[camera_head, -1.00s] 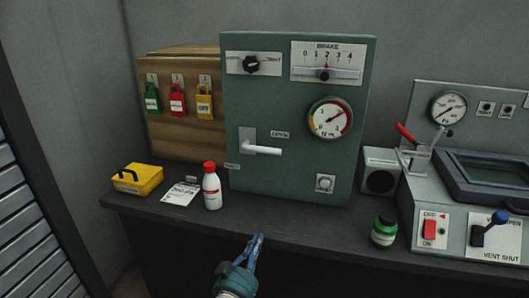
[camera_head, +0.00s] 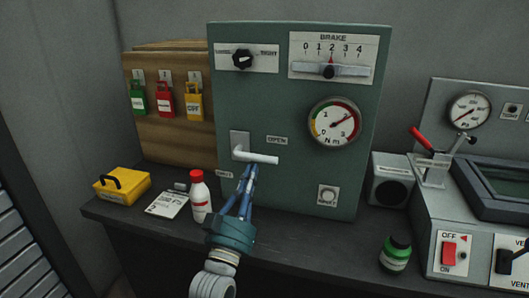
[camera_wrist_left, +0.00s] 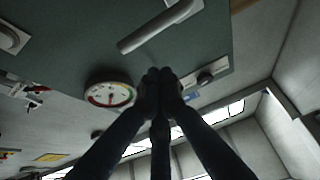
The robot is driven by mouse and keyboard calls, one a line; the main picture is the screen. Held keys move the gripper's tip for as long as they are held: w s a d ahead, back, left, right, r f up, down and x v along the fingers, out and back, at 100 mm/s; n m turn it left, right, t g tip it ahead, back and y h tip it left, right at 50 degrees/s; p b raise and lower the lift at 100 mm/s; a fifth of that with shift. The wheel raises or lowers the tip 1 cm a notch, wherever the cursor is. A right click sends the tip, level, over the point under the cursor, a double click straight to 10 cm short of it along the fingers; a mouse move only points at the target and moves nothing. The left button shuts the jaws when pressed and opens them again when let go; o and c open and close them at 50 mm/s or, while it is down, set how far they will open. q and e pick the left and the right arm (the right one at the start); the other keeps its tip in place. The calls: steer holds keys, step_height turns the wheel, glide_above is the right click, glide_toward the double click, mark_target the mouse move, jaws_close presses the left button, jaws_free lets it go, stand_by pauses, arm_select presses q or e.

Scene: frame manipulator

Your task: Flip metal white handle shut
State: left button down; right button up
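The white metal handle (camera_head: 257,156) sticks out to the right from its plate on the dark green panel (camera_head: 290,110). It lies nearly level, with an OPEN label (camera_head: 277,140) above it. My left gripper (camera_head: 250,172) is just below the handle in the head view, its fingers pointing up and drawn together with nothing between them. In the left wrist view the fingertips (camera_wrist_left: 159,75) meet below the handle (camera_wrist_left: 158,27). I cannot tell whether they touch it. My right gripper is not in view.
A white bottle with a red cap (camera_head: 200,197) stands just left of my left gripper. A yellow box (camera_head: 122,186) and a paper card (camera_head: 167,204) lie farther left. A green jar (camera_head: 396,252) and a grey console (camera_head: 445,200) are at right.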

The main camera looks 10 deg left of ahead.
arm_select(q)
steer(key=s+r+p+x, duration=0.1)
steer(key=p+x, duration=0.1)
steer(key=x, duration=0.7)
steer(key=f, duration=0.2)
steer(key=f+p, duration=0.1)
steer(key=f, duration=0.1)
steer(key=shift+w, duration=0.25)
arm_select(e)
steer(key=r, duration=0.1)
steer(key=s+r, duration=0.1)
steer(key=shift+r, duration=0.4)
arm_select(q)
steer(key=shift+f+m+h, duration=0.2)
steer(key=shift+m+h, duration=0.2)
steer(key=shift+m, duration=0.2)
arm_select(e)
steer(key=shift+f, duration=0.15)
